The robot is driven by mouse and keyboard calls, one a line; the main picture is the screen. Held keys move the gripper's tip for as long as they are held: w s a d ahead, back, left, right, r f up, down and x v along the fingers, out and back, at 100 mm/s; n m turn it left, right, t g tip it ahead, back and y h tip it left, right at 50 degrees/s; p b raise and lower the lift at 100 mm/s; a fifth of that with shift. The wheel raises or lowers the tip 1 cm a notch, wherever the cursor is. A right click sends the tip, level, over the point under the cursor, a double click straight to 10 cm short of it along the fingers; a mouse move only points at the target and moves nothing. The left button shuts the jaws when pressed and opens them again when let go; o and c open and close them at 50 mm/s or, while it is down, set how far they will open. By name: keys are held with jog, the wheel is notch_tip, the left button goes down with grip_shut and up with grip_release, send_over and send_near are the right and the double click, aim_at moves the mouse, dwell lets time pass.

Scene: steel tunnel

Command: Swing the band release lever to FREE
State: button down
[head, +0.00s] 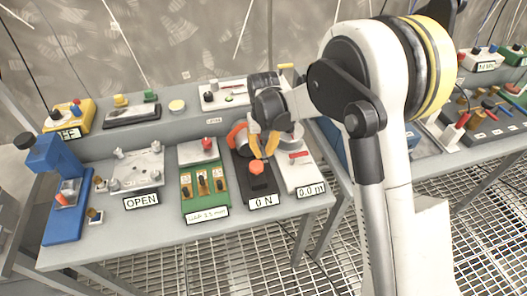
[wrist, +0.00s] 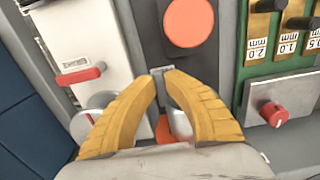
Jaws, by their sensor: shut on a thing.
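The band release device (head: 240,176) is a dark unit with an orange-red knob (head: 257,168) and a "0 N" display (head: 263,200). An orange band (head: 238,137) curves at its back. My gripper (head: 263,154) reaches down over the device behind the knob. In the wrist view its yellow fingertips (wrist: 162,78) close on a thin grey piece that looks like the band release lever (wrist: 161,71); most of it is hidden between the fingers. The orange-red knob shows just beyond the tips (wrist: 190,22). No FREE mark is readable.
A green panel (head: 205,187) with several small levers stands left of the device. A white "0.0 m" unit with a red handle (head: 300,155) is close on the right. A grey "OPEN" plate (head: 136,170) and a blue press (head: 62,205) are farther left.

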aim_at(263, 153)
jog(key=c, duration=1.4)
grip_release()
notch_tip(263, 153, up, 12)
jog(key=s+d+r+m+t, duration=0.1)
jog(key=s+d+r+t, duration=0.2)
jog(key=s+d+r, duration=0.7)
jog(key=s+d+t, duration=0.1)
jog(key=s+d, duration=0.2)
jog(key=s, duration=0.1)
jog(key=s+d+f+m+t, duration=0.1)
jog(key=s+d, duration=0.2)
jog(key=s, duration=0.2)
jog(key=s+d+f+m+t, duration=0.1)
jog(key=s+d+t, duration=0.1)
jog(key=s+d, duration=0.2)
jog(key=shift+s+f, duration=0.25)
jog(key=shift+s, duration=0.1)
